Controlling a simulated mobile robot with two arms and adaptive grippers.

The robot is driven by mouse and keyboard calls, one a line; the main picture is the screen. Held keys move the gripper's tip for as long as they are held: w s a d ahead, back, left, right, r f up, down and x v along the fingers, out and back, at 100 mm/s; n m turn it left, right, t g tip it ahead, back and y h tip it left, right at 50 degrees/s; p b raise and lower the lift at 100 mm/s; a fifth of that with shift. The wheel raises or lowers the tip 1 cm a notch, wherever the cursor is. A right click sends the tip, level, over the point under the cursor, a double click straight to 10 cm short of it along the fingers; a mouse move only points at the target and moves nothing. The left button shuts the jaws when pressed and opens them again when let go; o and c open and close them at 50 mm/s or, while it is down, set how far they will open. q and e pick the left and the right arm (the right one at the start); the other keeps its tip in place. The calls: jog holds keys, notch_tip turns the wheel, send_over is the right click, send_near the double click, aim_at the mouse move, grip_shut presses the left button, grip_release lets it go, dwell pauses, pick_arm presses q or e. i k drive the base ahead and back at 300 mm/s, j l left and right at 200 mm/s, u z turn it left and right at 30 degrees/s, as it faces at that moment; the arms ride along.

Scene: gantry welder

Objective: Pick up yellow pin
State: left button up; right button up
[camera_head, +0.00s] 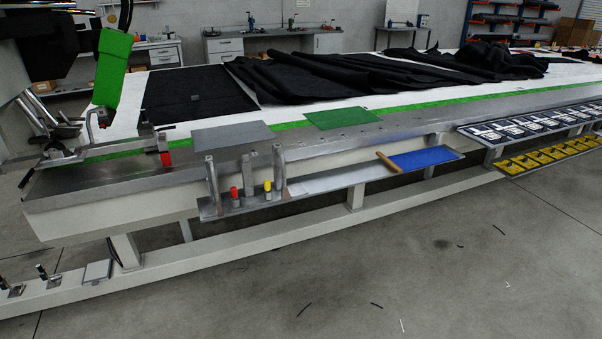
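The yellow pin (267,186) stands upright on the narrow grey side shelf along the front of the long table, between metal uprights. Its yellow top shows above a grey base. A red pin (234,193) stands just left of it on the same shelf (330,181). Neither of my grippers is in view, and nothing is touching the yellow pin.
Metal uprights (212,181) stand close to the pins. A blue pad (424,157) lies further right on the shelf. Yellow items (545,156) fill a lower rack at right. A machine with a green part (110,68) stands at upper left. The front floor (400,260) is mostly clear.

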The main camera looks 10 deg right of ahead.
aim_at(266, 182)
jog(key=i, duration=0.1)
jog(key=z, duration=1.9)
jog(key=u, duration=1.8)
jog(key=i+j+z, duration=0.2)
jog(key=z, duration=0.25)
jog(key=i+j+z, duration=0.1)
jog(key=j+z, duration=0.35)
jog(key=l, duration=0.05)
